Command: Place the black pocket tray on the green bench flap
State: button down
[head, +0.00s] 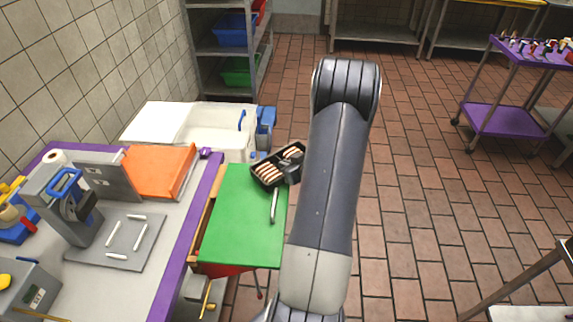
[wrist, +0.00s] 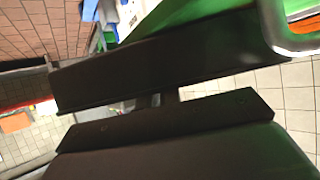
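The black pocket tray (head: 256,179) holds several cream-and-brown striped pieces in its pockets. In the head view it overlaps the far right corner of the green bench flap (head: 238,225) and juts past its edge. My gripper (head: 291,174) is at the tray's right end and appears shut on it; my arm partly hides this end. In the wrist view a dark wall, apparently the tray (wrist: 160,62), crosses close in front of my gripper (wrist: 160,102). The fingertips are mostly hidden. Whether the tray touches the flap cannot be told.
A metal handle (head: 274,206) stands at the flap's right side. A white counter with a basin (head: 215,130) is behind the flap. A purple-edged bench (head: 165,270) with an orange board (head: 160,170) is at the left.

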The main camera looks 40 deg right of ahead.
jog(key=c, duration=1.6)
grip_release()
jog(key=shift+f, duration=0.1)
jog(key=shift+s+r, duration=0.1)
jog(key=shift+r, duration=0.1)
jog(key=v, duration=1.1)
jog(key=shift+s+r, duration=0.15)
jog(key=shift+s, duration=0.2)
